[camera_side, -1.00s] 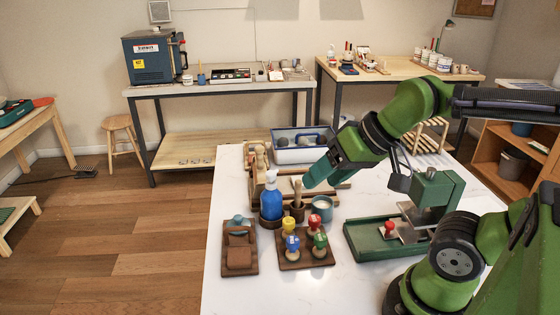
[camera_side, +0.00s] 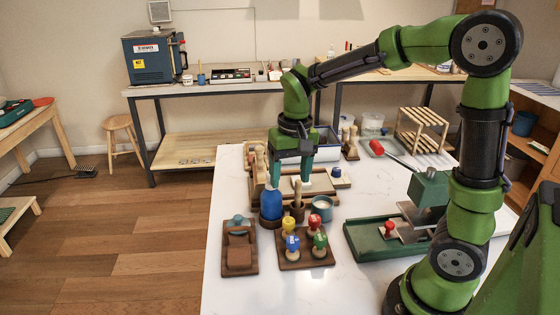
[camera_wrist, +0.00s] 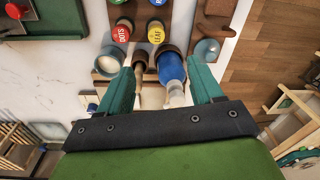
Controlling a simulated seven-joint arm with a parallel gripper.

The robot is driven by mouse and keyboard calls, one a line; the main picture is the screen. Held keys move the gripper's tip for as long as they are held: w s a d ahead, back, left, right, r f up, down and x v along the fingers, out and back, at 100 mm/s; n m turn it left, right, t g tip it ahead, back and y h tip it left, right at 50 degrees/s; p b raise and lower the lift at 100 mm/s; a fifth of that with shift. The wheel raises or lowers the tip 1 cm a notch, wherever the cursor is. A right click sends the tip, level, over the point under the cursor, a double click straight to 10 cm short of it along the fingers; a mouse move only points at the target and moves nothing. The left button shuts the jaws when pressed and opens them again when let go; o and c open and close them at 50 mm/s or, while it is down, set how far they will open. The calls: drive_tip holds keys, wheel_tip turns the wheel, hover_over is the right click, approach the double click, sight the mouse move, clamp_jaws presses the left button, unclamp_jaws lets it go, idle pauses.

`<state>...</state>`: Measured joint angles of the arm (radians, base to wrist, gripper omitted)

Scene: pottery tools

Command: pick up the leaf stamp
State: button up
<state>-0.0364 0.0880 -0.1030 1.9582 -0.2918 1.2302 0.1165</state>
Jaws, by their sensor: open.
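The leaf stamp (camera_wrist: 156,32) has a round yellow top marked "LEAF" and stands in a wooden holder (camera_wrist: 137,50) beside a red "DOTS" stamp (camera_wrist: 122,33). In the side view the yellow leaf stamp (camera_side: 287,222) is at the back left of the holder, behind a blue stamp (camera_side: 292,242). My gripper (camera_side: 291,180) points down, open and empty, above and behind the blue bottle (camera_side: 271,203). In the wrist view my gripper (camera_wrist: 162,77) frames the bottle and a wooden tool cup, with the leaf stamp beyond its fingertips. The stamp's lower part is hidden there.
The blue spray bottle and wooden tool cup (camera_side: 297,213) stand close behind the stamps. A teal cup (camera_side: 322,210) is at their right. A brown board (camera_side: 240,262) lies left of the holder, and a green tray (camera_side: 370,248) lies right. The table's left edge is near.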

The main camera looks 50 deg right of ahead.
sight(288, 220)
drive_tip(key=shift+m+g, duration=0.3)
drive_tip(key=shift+m, duration=0.2)
drive_tip(key=f, duration=0.7)
drive_tip(key=d+f, duration=0.1)
drive_tip(key=f, duration=0.2)
drive_tip(key=shift+w+f, duration=0.4)
drive_tip(key=shift+s+a+f, duration=0.1)
drive_tip(key=shift+a+f, duration=0.05)
drive_tip(key=shift+f, duration=0.75)
drive_tip(key=shift+s+a+f, duration=0.1)
drive_tip(key=shift+a+f, duration=0.05)
drive_tip(key=shift+f, duration=0.8)
drive_tip(key=shift+s+a+f, duration=0.1)
drive_tip(key=shift+a+f, duration=0.05)
drive_tip(key=shift+f, duration=0.75)
